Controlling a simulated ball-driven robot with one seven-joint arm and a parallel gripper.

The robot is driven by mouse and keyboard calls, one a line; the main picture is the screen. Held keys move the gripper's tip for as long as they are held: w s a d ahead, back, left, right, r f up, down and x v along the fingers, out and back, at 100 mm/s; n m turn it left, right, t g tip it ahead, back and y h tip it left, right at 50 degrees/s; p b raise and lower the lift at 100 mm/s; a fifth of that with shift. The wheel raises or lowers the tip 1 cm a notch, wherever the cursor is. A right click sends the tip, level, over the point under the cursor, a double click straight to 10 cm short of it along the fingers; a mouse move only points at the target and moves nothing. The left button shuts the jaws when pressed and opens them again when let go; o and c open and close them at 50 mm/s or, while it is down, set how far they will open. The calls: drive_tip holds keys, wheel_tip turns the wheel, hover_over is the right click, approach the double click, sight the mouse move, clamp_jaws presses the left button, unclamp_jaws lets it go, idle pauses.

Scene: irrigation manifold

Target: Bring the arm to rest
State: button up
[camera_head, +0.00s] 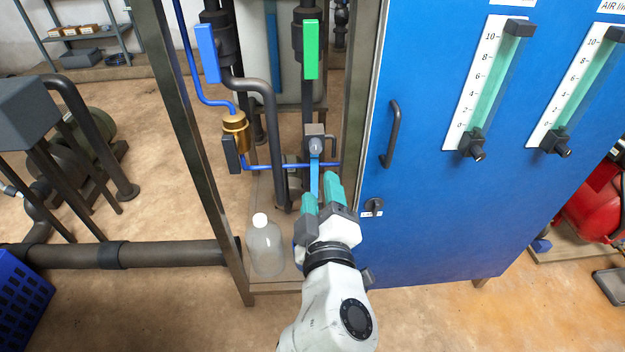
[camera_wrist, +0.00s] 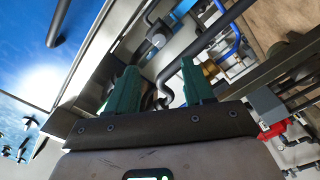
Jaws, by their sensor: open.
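My gripper (camera_head: 321,190) is at the end of my white arm, in front of the open bay of the manifold frame. Its two teal fingers stand apart with nothing seen between them. In the wrist view my gripper (camera_wrist: 158,88) also shows open, with a gap between the fingers. A small valve with a light blue handle (camera_head: 314,176) hangs just beyond the fingertips in the head view. I cannot tell whether the fingers touch it.
A clear bottle (camera_head: 265,248) with a white cap stands left of my gripper on the frame's base. The blue cabinet (camera_head: 430,220) with its dark handle (camera_head: 392,134) is close on the right. A dark pipe (camera_head: 170,253) runs low at the left. Open floor lies in front.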

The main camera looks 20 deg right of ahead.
drive_tip(key=s+d+f+m+g, duration=0.3)
drive_tip(key=s+d+f+g, duration=0.25)
drive_tip(key=f, duration=0.35)
drive_tip(key=s+d+f+m+g, duration=0.35)
drive_tip(key=s+d+f, duration=0.3)
drive_tip(key=f, duration=0.25)
drive_tip(key=s+f+m+g+y, duration=0.1)
drive_tip(key=s+f+g+y, duration=0.3)
drive_tip(key=s, duration=0.4)
drive_tip(key=s+f+g+y, duration=0.25)
drive_tip(key=s+f, duration=0.25)
drive_tip(key=s, duration=0.3)
wheel_tip(320, 180, up, 27)
drive_tip(key=h+p, duration=0.1)
drive_tip(key=p, duration=2.6)
drive_tip(key=shift+w+a+f+g, duration=0.15)
drive_tip(key=shift+a+g, duration=0.2)
drive_tip(key=shift+a, duration=0.05)
